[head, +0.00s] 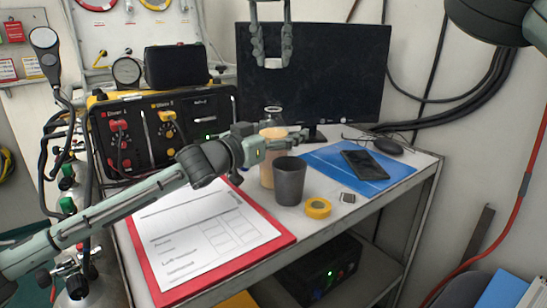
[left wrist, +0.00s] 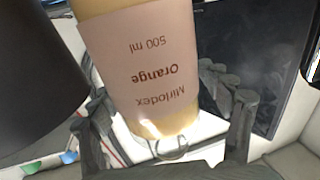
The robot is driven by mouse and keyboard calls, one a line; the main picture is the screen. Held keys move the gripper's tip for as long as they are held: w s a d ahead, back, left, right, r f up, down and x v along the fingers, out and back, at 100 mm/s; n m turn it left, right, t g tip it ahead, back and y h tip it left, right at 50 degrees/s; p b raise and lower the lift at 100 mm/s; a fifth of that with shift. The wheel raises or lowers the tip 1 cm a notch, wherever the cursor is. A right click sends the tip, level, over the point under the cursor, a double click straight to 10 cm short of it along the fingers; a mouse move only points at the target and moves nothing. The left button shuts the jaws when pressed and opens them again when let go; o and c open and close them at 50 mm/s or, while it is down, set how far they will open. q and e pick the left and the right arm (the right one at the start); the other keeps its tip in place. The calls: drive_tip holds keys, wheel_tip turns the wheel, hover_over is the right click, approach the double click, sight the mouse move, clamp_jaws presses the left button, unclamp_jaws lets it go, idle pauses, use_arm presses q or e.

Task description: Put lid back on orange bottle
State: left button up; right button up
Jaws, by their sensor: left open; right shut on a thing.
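The orange bottle (head: 267,170) stands upright on the table, partly hidden by my left gripper and a dark cup. Its clear neck (head: 272,114) shows no lid. My left gripper (head: 285,139) is open at the bottle's upper body, with a finger on either side. In the left wrist view the bottle (left wrist: 140,65), labelled "Mirlodex Orange 500 ml", appears upside down between the spread fingers (left wrist: 165,130); I cannot tell whether they touch it. My right gripper (head: 272,50) points down above the bottle, shut on a small whitish lid (head: 273,63), well clear of the neck.
The dark cup (head: 290,182) stands close in front of the bottle; it also shows in the left wrist view (left wrist: 35,75). Yellow tape (head: 318,208), a red clipboard (head: 284,240) and a blue folder with a phone (head: 366,165) lie around. A monitor (head: 345,75) stands behind.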

use_arm(q)
drive_tip(key=shift+w+d, duration=0.2)
drive_tip(key=shift+w, duration=0.05)
drive_tip(key=shift+c, duration=0.2)
clamp_jaws()
idle(0.3)
